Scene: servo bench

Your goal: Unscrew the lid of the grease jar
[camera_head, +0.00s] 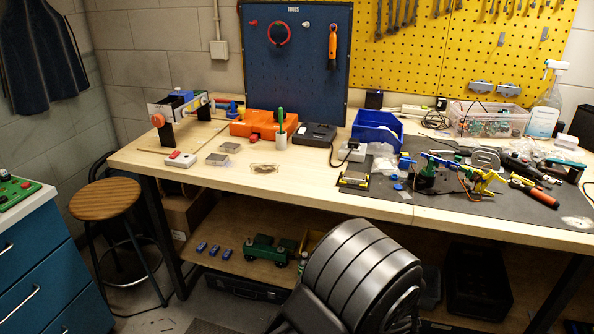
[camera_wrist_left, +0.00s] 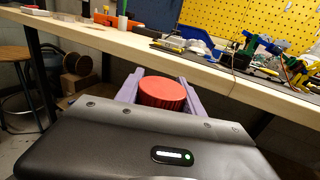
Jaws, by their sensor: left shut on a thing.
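My left gripper (camera_wrist_left: 161,82) shows in the left wrist view, with its two pale purple fingers closed on either side of a round red lid (camera_wrist_left: 162,95) with a ridged rim. The lid is in front of the bench edge, clear of the bench top. Whatever is below the lid, including any jar body, is hidden behind the gripper housing. In the head view neither the lid nor my left gripper can be made out; a large dark link of my own arm fills the lower middle. My right gripper is in neither view.
The wooden bench (camera_head: 300,183) holds an orange case (camera_head: 250,127), a blue bin (camera_head: 377,127) and a dark mat (camera_head: 470,199) crowded with tools. The front left of the bench is mostly clear. A stool (camera_head: 106,199) stands at the left. A green toy truck (camera_head: 268,249) is on the lower shelf.

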